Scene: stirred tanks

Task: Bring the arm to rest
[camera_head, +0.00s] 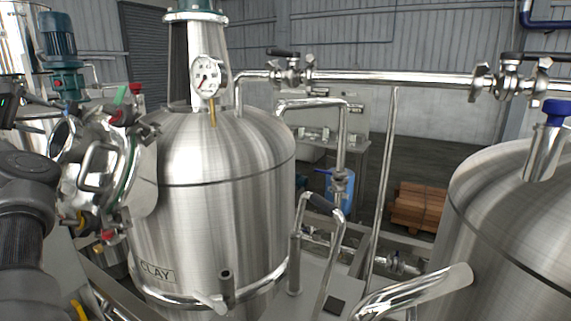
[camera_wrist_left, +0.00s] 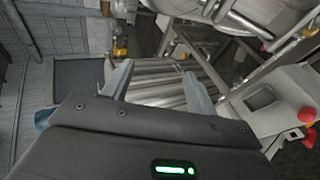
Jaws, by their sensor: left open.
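My left gripper (camera_head: 30,102) is at the left edge of the head view, in front of the tank fittings there; its dark body is partly cut off by the frame. In the left wrist view its two grey fingers (camera_wrist_left: 160,88) stand apart with nothing between them, so it is open and empty. Behind the fingers are ribbed metal surfaces, out of reach as far as I can tell. My left arm (camera_head: 24,205) comes in from the left, bent upward. My right gripper does not show in either view.
A steel tank marked CLAY (camera_head: 215,215) with a pressure gauge (camera_head: 206,77) stands just right of my left arm. Its round hatch (camera_head: 104,165) sits close to the arm. A second tank (camera_head: 510,215) is at right. A pipe with valves (camera_head: 400,78) runs across above the floor; pallets (camera_head: 416,207) lie behind.

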